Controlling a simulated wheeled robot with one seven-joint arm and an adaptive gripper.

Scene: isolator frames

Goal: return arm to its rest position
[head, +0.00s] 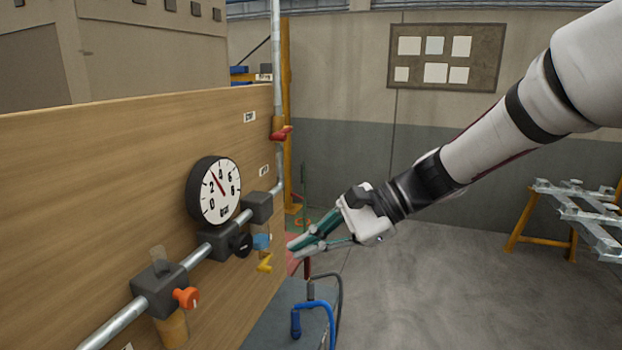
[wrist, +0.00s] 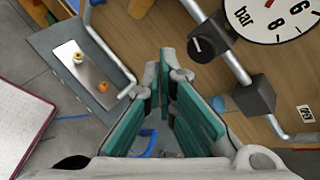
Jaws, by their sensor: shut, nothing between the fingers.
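My arm reaches in from the upper right in the head view. My gripper (head: 299,244) points left toward the wooden panel (head: 110,170), just right of a blue fitting (head: 261,241) and a yellow lever (head: 265,263). The gripper looks apart from both, though the depth gap is hard to judge. In the wrist view the teal finger pads (wrist: 172,112) are shut and hold nothing.
A pressure gauge (head: 214,190) and a pipe (head: 112,327) with an orange valve handle (head: 186,297) are on the panel. A trestle (head: 540,243) is at right. The floor (head: 420,290) between is clear.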

